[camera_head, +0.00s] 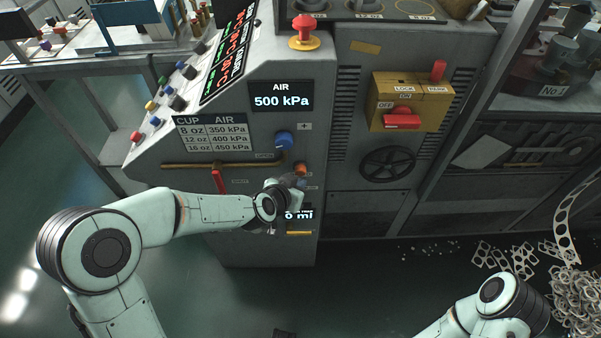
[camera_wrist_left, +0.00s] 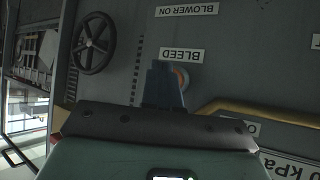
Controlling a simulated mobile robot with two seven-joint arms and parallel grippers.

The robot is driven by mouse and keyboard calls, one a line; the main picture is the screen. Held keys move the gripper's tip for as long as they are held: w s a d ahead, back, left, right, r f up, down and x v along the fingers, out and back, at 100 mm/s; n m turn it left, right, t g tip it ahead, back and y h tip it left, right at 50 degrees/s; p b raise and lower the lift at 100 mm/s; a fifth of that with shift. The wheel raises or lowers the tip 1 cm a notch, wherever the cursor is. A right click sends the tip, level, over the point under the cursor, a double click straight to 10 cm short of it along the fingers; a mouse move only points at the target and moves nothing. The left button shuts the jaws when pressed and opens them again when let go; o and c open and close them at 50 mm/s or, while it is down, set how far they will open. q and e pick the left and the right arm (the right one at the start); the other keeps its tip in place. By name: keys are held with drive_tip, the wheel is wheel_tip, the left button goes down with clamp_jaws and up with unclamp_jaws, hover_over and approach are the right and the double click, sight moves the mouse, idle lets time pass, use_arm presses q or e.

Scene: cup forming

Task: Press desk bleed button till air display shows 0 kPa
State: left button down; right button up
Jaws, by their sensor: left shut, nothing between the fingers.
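The air display (camera_head: 281,95) on the desk's front reads 500 kPa. The bleed button (camera_head: 301,169) shows as a small orange spot beside my left gripper (camera_head: 290,183). The shut, empty fingers of my left gripper (camera_wrist_left: 163,80) point at the panel there and cover the button's left part. Whether they touch it I cannot tell. My right arm shows at the lower right of the head view; its gripper is not in view.
A red mushroom button (camera_head: 304,32) stands on top. A yellow switch box (camera_head: 410,101) is on the right; metal scraps (camera_head: 578,295) lie at the lower right.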

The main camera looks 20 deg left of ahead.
use_arm(q)
drive_tip(key=shift+w, duration=0.15)
idle(0.7)
drive_tip(key=shift+w+a, duration=0.1)
drive_tip(key=shift+w, duration=0.15)
drive_tip(key=shift+w+a, duration=0.15)
drive_tip(key=shift+w, duration=0.35)
idle(0.7)
drive_tip(key=shift+s, duration=0.15)
drive_tip(key=shift+s+d, duration=0.25)
drive_tip(key=shift+s, duration=0.5)
drive_tip(key=shift+s+d, duration=0.25)
drive_tip(key=shift+s, duration=0.55)
drive_tip(key=shift+s+d, duration=0.2)
drive_tip(key=shift+s, duration=0.6)
drive_tip(key=shift+s+d, duration=0.25)
drive_tip(key=shift+s, duration=0.55)
